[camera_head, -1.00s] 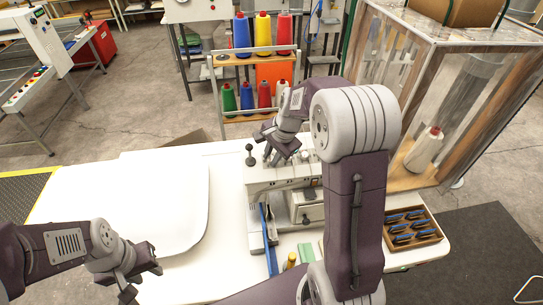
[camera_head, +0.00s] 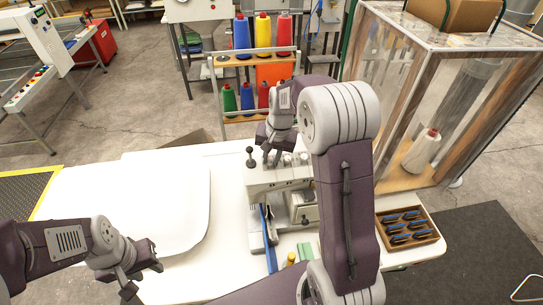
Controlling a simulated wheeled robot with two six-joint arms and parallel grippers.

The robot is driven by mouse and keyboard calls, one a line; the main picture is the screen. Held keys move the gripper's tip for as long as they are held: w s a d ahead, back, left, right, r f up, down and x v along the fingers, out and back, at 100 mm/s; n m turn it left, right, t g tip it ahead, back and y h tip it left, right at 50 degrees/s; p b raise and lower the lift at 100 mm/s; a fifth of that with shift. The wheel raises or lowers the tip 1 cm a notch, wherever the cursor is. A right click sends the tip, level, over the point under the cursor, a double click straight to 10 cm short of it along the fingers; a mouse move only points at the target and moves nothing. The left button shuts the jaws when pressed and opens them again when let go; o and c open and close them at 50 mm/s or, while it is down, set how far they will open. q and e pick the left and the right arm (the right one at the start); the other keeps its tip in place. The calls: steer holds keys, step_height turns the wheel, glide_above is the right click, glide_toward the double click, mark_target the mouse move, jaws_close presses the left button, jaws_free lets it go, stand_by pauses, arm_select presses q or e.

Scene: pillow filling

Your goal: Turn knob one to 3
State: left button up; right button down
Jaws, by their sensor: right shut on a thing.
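A white sewing machine (camera_head: 259,182) stands on the white table, with small knobs (camera_head: 303,158) along its top edge. My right gripper (camera_head: 272,160) is over the top of the machine, its fingers pointing down at the left part of the knob row. It is shut on a knob there, which the fingers largely hide. No number on any knob is readable. My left gripper (camera_head: 131,285) is low at the left, over the table's front part, away from the machine. Its fingers look spread, with nothing between them.
A white pillow panel (camera_head: 150,205) lies flat on the table left of the machine. A wooden tray (camera_head: 408,228) with several dark blue pieces sits at the right. A rack of coloured thread cones (camera_head: 253,85) stands behind. My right arm hides part of the machine.

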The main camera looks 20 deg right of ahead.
steer(key=shift+w+r+n+h+p, duration=0.15)
steer(key=shift+n+h+p, duration=0.05)
steer(key=shift+n, duration=0.85)
steer(key=shift+w+r+n+h+p, duration=0.1)
steer(key=shift+n+h+p, duration=0.1)
steer(key=shift+n, duration=0.85)
steer(key=c, duration=1.3)
jaws_free()
steer(key=shift+o, duration=0.2)
steer(key=shift+f, duration=0.1)
steer(key=shift+s, duration=0.1)
